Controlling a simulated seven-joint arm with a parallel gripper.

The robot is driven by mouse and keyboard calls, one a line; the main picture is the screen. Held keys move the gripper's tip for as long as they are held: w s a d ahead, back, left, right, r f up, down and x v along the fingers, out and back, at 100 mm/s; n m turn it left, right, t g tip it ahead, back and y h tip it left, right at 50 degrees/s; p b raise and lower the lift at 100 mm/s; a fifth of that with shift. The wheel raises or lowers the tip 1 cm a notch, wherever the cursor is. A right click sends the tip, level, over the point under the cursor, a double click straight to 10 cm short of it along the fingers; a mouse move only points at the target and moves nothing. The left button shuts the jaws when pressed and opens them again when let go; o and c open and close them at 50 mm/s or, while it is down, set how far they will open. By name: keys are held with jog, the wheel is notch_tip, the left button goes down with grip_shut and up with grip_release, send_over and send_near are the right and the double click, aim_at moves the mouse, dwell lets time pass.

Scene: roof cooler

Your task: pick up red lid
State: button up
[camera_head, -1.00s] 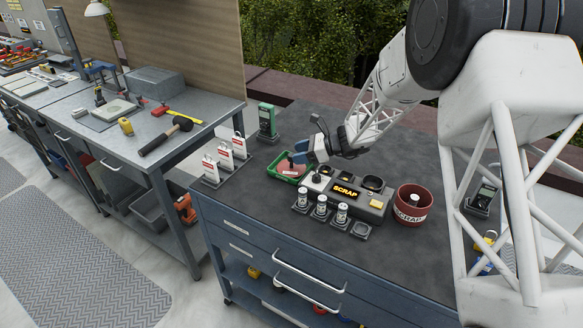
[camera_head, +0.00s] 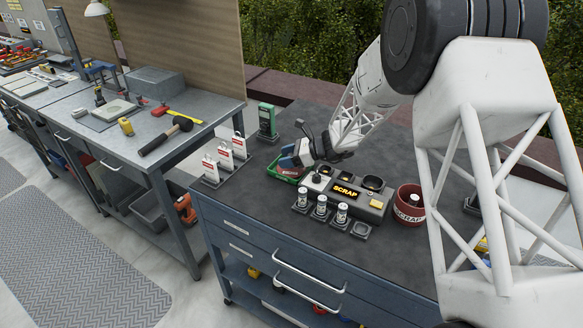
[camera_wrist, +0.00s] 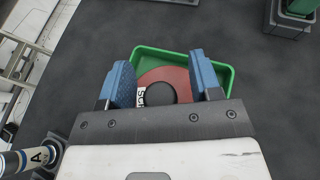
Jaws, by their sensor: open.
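The red lid (camera_wrist: 174,75) lies in a green tray (camera_wrist: 226,72) on the dark bench top. In the wrist view it is a red disc with a dark round knob and a white label with black letters. My gripper (camera_wrist: 163,73) is open, with one blue finger on each side of the lid. I cannot tell whether the fingers touch it. In the head view my gripper (camera_head: 291,159) is over the green tray (camera_head: 284,173) and hides most of the lid.
A red SCRAP pot (camera_head: 409,204) stands further right. Tag holders (camera_head: 224,158) and a green device (camera_head: 267,122) are to the left.

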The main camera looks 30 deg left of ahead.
jog(key=shift+c, duration=0.3)
jog(key=c, duration=0.9)
jog(key=shift+r, duration=0.15)
jog(key=shift+c, duration=0.2)
notch_tip(320, 180, up, 10)
